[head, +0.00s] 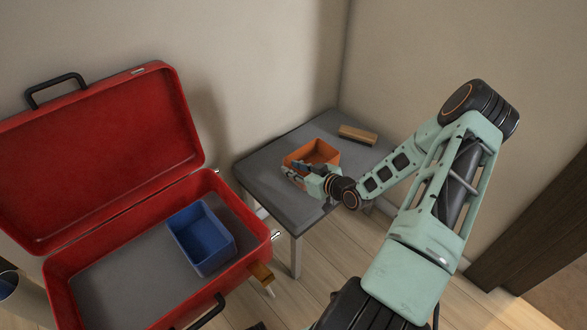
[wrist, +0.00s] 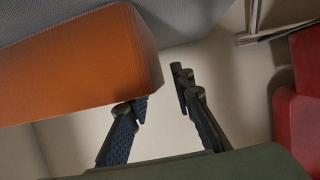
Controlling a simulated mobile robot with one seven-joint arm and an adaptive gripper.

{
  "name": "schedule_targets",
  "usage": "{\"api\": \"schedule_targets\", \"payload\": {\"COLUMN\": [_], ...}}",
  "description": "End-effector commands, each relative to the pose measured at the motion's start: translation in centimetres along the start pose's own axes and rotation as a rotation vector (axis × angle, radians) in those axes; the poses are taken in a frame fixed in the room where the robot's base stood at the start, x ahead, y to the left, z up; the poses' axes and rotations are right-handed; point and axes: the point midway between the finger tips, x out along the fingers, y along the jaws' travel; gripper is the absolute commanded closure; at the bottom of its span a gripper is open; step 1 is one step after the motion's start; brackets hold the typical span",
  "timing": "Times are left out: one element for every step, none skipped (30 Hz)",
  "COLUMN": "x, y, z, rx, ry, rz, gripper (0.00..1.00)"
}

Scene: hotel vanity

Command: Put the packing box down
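An orange open-topped box (head: 318,150) is on the small grey table (head: 272,183), upright as far as I can see. My gripper (head: 298,170) is at the box's near left side in the head view. In the wrist view the orange box (wrist: 75,65) fills the upper left. The fingers of my gripper (wrist: 160,88) are apart there, with a visible gap between them. One fingertip overlaps the box's lower edge; whether it touches is unclear. The other fingertip is clear of the box. My gripper hides part of the box in the head view.
An open red suitcase (head: 226,189) stands left of the table, with a blue box (head: 200,240) inside. A brown block (head: 358,134) lies behind the orange box. Walls close off the table's back. The table's left part is bare. Red also shows in the wrist view (wrist: 303,75).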

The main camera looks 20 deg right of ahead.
Motion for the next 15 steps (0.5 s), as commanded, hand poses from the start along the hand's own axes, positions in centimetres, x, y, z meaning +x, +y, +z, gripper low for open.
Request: {"api": "schedule_targets", "payload": {"x": [0.0,0.0,0.0,0.0,0.0,-0.1,-0.1,-0.2,-0.6,-1.1,-1.6,-2.3,-3.0,-3.7,-4.6], "y": [0.0,0.0,0.0,0.0,0.0,0.0,0.0,0.0,0.1,0.1,0.1,0.1,0.1,0.1,0.1], "z": [0.0,0.0,0.0,0.0,-0.1,-0.2,-0.3,-0.5,-0.4,-0.4,-0.4,-0.5,-0.5,-0.5,-0.5], "rx": [0.0,0.0,0.0,0.0,0.0,0.0,0.0,0.0,0.0,0.001,0.001,0.0,0.0,0.001,0.0], "ry": [0.0,0.0,0.0,0.0,0.0,0.0,0.0,0.0,-0.001,-0.001,-0.002,-0.002,-0.002,-0.002,-0.002], "rz": [0.0,0.0,0.0,0.0,0.0,0.0,0.0,0.0,0.001,0.002,0.002,0.002,0.002,0.003,0.003], "gripper": [0.78,0.78,0.78,0.78,0.78,0.78,0.78,0.78,0.78,0.78,0.78,0.78,0.78,0.78,0.78]}}
